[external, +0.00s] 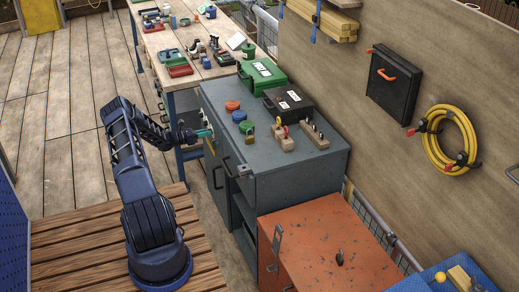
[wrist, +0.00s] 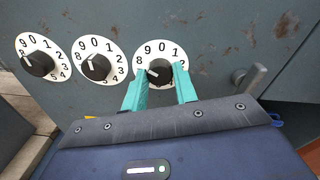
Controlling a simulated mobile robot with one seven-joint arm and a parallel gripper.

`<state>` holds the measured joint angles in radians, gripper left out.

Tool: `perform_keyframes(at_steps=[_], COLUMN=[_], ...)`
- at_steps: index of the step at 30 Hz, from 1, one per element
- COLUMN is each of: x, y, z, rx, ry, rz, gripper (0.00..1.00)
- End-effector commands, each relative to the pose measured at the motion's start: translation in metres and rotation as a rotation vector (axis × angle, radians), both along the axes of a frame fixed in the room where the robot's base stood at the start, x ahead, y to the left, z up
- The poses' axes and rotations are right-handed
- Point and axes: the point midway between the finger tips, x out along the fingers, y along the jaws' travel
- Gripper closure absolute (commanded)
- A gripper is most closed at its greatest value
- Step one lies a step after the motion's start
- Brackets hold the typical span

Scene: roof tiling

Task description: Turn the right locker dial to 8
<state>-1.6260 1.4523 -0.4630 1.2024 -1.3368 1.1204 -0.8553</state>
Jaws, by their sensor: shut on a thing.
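Three white dials with black knobs sit in a row on the grey locker front in the wrist view: the left dial (wrist: 22,47), the middle dial (wrist: 82,52) and the right dial (wrist: 161,47). My gripper (wrist: 160,82) has its teal fingers shut on the right dial's black knob (wrist: 158,71), one finger each side. The right dial shows 8, 9, 0, 1 and 2 around its top; its lower numbers are hidden. A pale mark on the knob's left side points leftward, near or below the 8; the exact number is unclear. The external view shows my gripper (external: 204,133) at the locker front.
A locker handle (wrist: 250,78) juts out right of the right dial. The grey cabinet (external: 262,161) carries green and black cases and small items on top. An orange rusty cabinet (external: 345,240) stands nearer, and a cluttered workbench (external: 165,45) stands beyond.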

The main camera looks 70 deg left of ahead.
Motion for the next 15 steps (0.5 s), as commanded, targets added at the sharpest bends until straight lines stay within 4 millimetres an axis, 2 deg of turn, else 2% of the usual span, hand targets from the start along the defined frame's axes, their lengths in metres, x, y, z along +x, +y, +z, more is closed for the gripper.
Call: perform_keyframes(at_steps=[6,15], x=[0.0007,0.0005], y=[0.0008,0.0011], z=[0.0009,0.0010], rx=[-0.103,-0.162], ry=[0.000,-0.001], rz=[0.001,0.001], gripper=[0.94,0.94])
